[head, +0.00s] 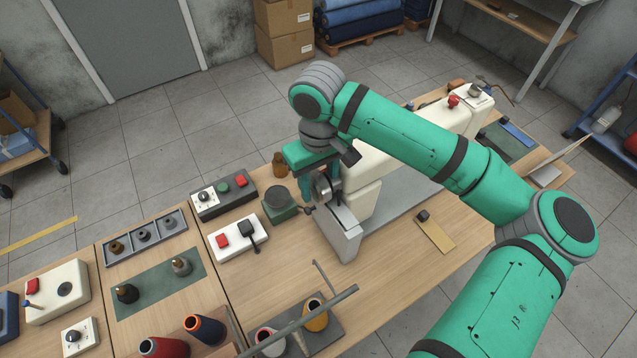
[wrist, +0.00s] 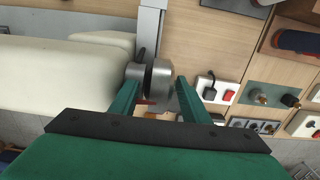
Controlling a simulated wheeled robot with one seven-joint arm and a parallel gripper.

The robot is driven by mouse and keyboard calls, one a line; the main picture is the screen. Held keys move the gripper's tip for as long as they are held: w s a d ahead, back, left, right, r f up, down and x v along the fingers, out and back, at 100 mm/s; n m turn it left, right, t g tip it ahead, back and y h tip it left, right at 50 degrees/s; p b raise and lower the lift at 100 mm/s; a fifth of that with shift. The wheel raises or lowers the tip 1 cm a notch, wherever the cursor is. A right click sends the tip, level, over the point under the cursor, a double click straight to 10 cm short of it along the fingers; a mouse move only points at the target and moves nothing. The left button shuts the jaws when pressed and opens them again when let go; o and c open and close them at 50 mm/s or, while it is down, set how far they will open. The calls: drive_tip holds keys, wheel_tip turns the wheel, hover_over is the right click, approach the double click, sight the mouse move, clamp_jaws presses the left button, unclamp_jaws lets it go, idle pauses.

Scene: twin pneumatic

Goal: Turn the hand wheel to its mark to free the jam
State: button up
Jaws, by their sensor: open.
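The hand wheel is a grey metal disc on the end of the cream sewing machine (head: 362,200); in the head view it (head: 322,190) is partly hidden by my gripper (head: 325,182). In the wrist view the wheel (wrist: 160,82) lies between the fingertips of my gripper (wrist: 159,84). The two green fingers are open, one on each side of the wheel. A gap shows at the right finger; I cannot tell whether the left finger touches the wheel or the collar behind it. A small reddish piece (wrist: 147,101) shows beside the wheel. I cannot make out the wheel's mark.
A control box (head: 224,199) with green and red buttons and a white switch box (head: 238,239) stand left of the machine. Thread cones (head: 316,316) stand on a rack with a rod at the front. Bare wooden table (head: 275,285) lies between.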

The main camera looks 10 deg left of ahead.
drive_tip(key=shift+c, duration=0.7)
drive_tip(key=c, duration=0.9)
drive_tip(key=shift+t+y, duration=0.3)
drive_tip(key=t+y, duration=0.3)
drive_tip(key=shift+s+d+f, duration=0.1)
drive_tip(key=shift+s+d, duration=0.05)
drive_tip(key=shift+d+f+t+y, duration=0.1)
drive_tip(key=shift+f+t+y, duration=0.05)
drive_tip(key=shift+t+y, duration=1.95)
drive_tip(key=shift+s, duration=0.1)
